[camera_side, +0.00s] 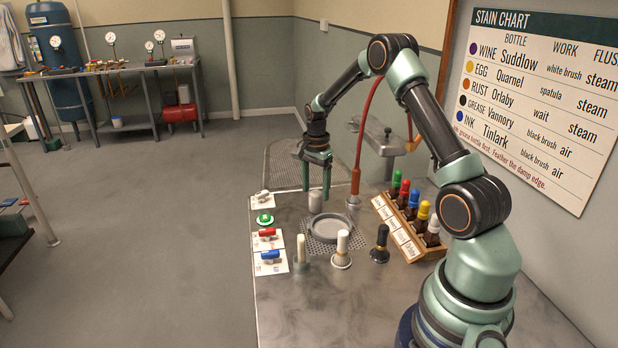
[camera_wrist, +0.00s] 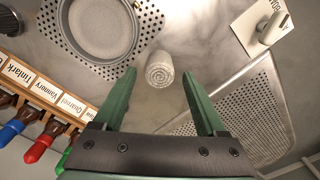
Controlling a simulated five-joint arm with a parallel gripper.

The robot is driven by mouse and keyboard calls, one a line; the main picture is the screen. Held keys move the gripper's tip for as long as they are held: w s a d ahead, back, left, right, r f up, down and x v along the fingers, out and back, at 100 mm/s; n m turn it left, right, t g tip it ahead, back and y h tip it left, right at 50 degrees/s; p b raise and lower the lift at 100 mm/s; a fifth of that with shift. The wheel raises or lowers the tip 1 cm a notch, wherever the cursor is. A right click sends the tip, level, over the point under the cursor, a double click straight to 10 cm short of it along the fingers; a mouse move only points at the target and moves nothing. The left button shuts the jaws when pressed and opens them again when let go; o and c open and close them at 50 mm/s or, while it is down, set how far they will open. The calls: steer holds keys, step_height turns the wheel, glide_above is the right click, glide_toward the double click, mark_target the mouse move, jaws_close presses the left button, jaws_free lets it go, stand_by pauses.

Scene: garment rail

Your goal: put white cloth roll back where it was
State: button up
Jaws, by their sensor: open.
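The white cloth roll (camera_side: 315,201) stands upright on the metal table, just behind the round grey dish. It also shows in the wrist view (camera_wrist: 159,69), where I see its coiled end between and beyond my fingertips. My gripper (camera_side: 316,184) is open, pointing down just above the roll, with its green fingers apart. In the wrist view the fingers (camera_wrist: 160,76) lie to either side of the roll. I cannot tell whether a finger touches it. Nothing shows as held.
A round grey dish (camera_side: 352,228) sits on a perforated plate in front of the roll. A wooden rack (camera_side: 397,238) of capped bottles stands at right. Several brushes, including a black-topped one (camera_side: 380,243), stand in front. Labelled cards with valves (camera_side: 268,240) line the left edge.

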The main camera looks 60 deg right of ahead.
mark_target(315, 192)
step_height(315, 192, up, 8)
steer(key=shift+r, duration=0.1)
steer(key=s+a+r+n+t, duration=0.35)
steer(key=a+r+n, duration=0.65)
steer(key=a, duration=0.4)
steer(key=s+a+r+n+t, duration=0.2)
steer(key=s+a+n, duration=0.7)
steer(key=s+a, duration=0.1)
steer(key=shift+s+a, duration=0.2)
steer(key=shift+s, duration=0.2)
steer(key=shift+c, duration=0.3)
